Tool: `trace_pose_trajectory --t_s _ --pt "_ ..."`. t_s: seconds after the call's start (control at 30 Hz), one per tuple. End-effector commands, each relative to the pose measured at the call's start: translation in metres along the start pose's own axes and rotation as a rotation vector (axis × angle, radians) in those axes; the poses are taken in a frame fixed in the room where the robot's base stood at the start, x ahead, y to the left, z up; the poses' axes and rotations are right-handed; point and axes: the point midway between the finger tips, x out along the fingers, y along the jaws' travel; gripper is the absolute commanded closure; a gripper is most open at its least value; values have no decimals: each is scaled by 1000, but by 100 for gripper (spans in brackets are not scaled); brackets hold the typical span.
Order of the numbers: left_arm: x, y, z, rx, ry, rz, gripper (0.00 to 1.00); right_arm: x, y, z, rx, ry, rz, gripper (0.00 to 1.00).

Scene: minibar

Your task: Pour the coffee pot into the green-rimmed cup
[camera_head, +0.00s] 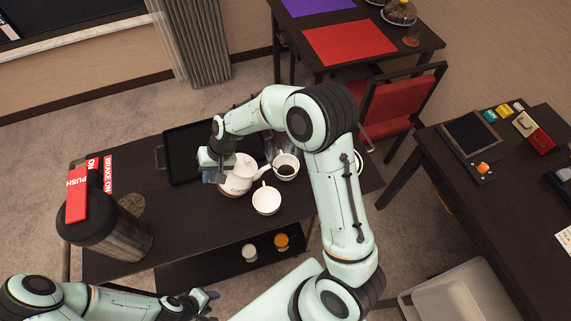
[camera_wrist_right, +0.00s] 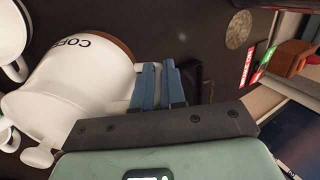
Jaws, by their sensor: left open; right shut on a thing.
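The white coffee pot (camera_head: 238,182), with dark lettering on its side, is at the middle of the dark table and looks roughly upright. My right gripper (camera_head: 213,165) is shut on its handle from the left; the blue fingers (camera_wrist_right: 158,86) show beside the pot (camera_wrist_right: 75,82) in the wrist view. I cannot tell if the pot touches the table. A cup with dark contents (camera_head: 286,168) stands right of the pot, and an empty-looking white cup (camera_head: 266,201) stands in front. I cannot make out which rim is green. My left gripper (camera_head: 208,301) is open and empty, low in the head view.
A black tray (camera_head: 185,171) lies behind the pot. A large dark dispenser (camera_head: 118,232) with red labels stands at the table's left. My right arm passes over the table's right part, partly hiding another white cup (camera_head: 358,163). Two small jars (camera_head: 281,241) sit on the lower shelf.

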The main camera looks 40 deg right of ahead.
Motion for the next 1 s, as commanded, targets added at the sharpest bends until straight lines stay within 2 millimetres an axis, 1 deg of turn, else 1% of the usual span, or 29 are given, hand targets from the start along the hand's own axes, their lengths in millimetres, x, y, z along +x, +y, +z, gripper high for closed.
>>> trace_pose_trajectory --t_s 0.17,1.0 --pt "0 0 0 0 1 0 57 -4 -1 -1 -1 4 -9 100" --pt "0 0 0 0 0 0 57 -8 0 -1 1 3 -22 100"
